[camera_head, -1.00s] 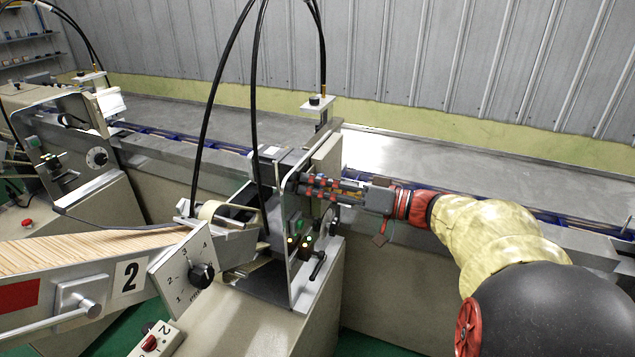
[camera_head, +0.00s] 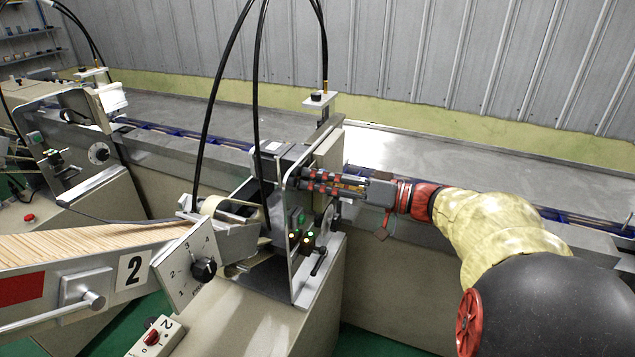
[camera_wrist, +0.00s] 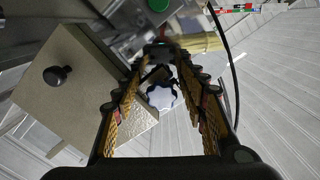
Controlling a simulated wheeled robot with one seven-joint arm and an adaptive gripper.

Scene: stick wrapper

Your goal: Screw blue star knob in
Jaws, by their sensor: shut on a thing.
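The blue star knob (camera_wrist: 162,97) shows in the wrist view as a pale blue, lobed knob between my fingers. My gripper (camera_wrist: 160,58) is shut on it, with the two ridged fingers closing in from both sides. In the head view my gripper (camera_head: 304,180) reaches in from the right to the upper part of the wrapping machine's upright metal plate (camera_head: 302,275). The knob is hidden behind my fingers there, and how deep its thread sits cannot be seen.
A crank handle (camera_head: 319,262) and lit buttons are below my gripper on the machine. A numbered dial panel (camera_head: 184,262) and a stick tray (camera_head: 90,245) are to the left. Black cables (camera_head: 260,110) hang above. A long metal bench (camera_head: 440,165) runs behind.

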